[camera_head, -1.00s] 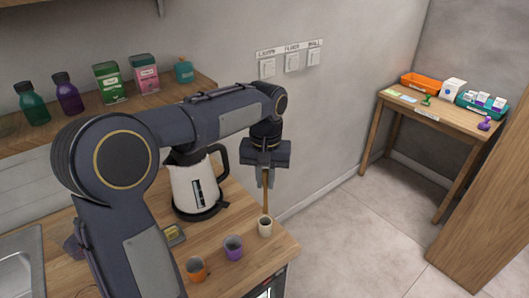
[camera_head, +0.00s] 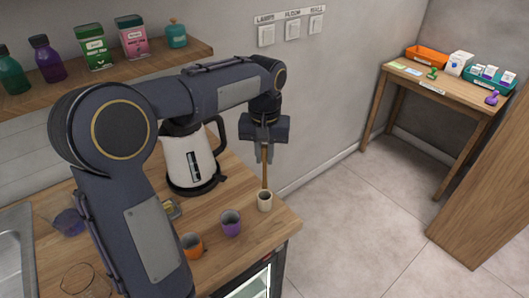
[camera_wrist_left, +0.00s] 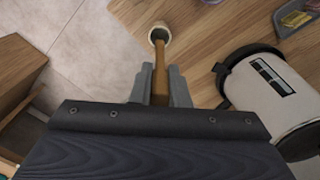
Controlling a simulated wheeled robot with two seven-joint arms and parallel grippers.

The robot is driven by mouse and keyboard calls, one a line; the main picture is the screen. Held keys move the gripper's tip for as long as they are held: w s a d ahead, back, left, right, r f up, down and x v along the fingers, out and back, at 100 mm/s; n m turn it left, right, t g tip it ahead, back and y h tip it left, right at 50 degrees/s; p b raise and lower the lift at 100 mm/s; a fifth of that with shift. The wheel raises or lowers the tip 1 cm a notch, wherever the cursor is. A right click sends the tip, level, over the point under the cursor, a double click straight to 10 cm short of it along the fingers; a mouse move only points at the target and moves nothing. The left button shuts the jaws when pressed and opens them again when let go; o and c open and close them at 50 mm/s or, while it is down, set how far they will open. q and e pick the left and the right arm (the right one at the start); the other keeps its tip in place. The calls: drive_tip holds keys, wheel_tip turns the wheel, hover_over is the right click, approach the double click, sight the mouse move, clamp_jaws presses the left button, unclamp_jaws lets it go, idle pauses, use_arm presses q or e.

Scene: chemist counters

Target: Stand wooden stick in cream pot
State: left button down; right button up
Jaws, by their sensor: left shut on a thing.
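The cream pot (camera_head: 265,203) stands upright near the right corner of the wooden counter; its rim also shows in the left wrist view (camera_wrist_left: 160,33). My left gripper (camera_head: 265,158) points down above the pot and is shut on the wooden stick (camera_head: 265,176). In the left wrist view the stick (camera_wrist_left: 161,72) runs from between the fingers (camera_wrist_left: 161,88) to the pot's mouth. Its lower end appears inside the opening; how deep it goes is hidden. The stick looks nearly upright. My right gripper is not in view.
A white kettle (camera_head: 190,160) stands left of the pot. A purple cup (camera_head: 231,223) and an orange cup (camera_head: 192,246) stand in front. The counter ends just right of the pot. A shelf (camera_head: 120,83) with bottles and boxes is behind; a side table (camera_head: 450,95) stands far right.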

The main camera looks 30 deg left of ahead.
use_arm(q)
drive_tip(key=shift+f+b, duration=0.6)
drive_tip(key=shift+f, duration=0.35)
drive_tip(key=shift+f+b, duration=1.3)
drive_tip(key=shift+f, duration=0.9)
drive_tip(key=c, duration=1.3)
unclamp_jaws()
drive_tip(key=shift+r, duration=0.1)
wheel_tip(320, 180, up, 8)
drive_tip(key=shift+f, duration=0.15)
